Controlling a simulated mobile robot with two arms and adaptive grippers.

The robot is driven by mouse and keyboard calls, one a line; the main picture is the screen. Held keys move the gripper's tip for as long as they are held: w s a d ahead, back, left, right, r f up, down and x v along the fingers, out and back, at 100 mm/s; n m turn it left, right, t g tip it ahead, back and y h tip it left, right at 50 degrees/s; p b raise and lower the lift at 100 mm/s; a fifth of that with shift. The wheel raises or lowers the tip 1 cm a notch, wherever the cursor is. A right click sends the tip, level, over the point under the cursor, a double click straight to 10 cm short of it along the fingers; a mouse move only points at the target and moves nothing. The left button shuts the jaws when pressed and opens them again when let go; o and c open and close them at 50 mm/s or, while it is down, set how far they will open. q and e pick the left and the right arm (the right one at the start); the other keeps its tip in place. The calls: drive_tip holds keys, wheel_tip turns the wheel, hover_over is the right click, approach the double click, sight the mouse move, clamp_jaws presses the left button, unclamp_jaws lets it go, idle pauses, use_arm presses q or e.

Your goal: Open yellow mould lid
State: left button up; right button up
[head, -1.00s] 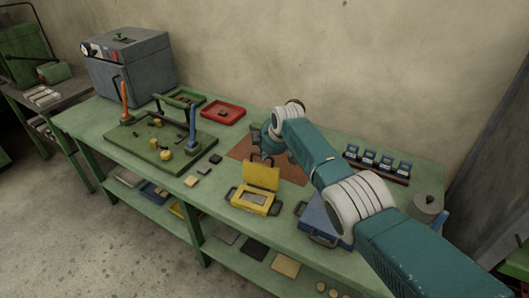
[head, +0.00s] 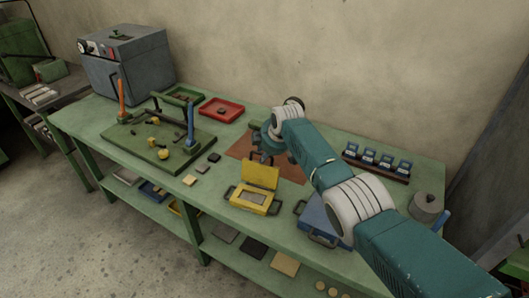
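The yellow mould (head: 250,208) sits near the front edge of the green workbench. Its yellow lid (head: 262,176) stands up at the back of the base, tilted open, and the light inside of the mould shows. My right gripper (head: 266,159) is just behind and above the top edge of the lid, and seems apart from it. Its fingers are small, dark and partly hidden, so I cannot tell how far apart they are. My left gripper is not in view.
A blue mould (head: 318,217) lies right of the yellow one, under my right arm. A brown mat (head: 290,170) lies behind. A green board (head: 150,157) with posts stands left, with small squares (head: 190,180) beside it. Red tray (head: 221,109) and grey oven (head: 127,65) are at the back.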

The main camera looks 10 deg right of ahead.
drive_tip(key=shift+r, duration=0.1)
drive_tip(key=shift+r, duration=0.15)
drive_tip(key=shift+s+r, duration=0.2)
drive_tip(key=shift+r, duration=0.35)
drive_tip(key=v, duration=1)
drive_tip(key=shift+s+d, duration=0.15)
drive_tip(key=shift+s, duration=0.2)
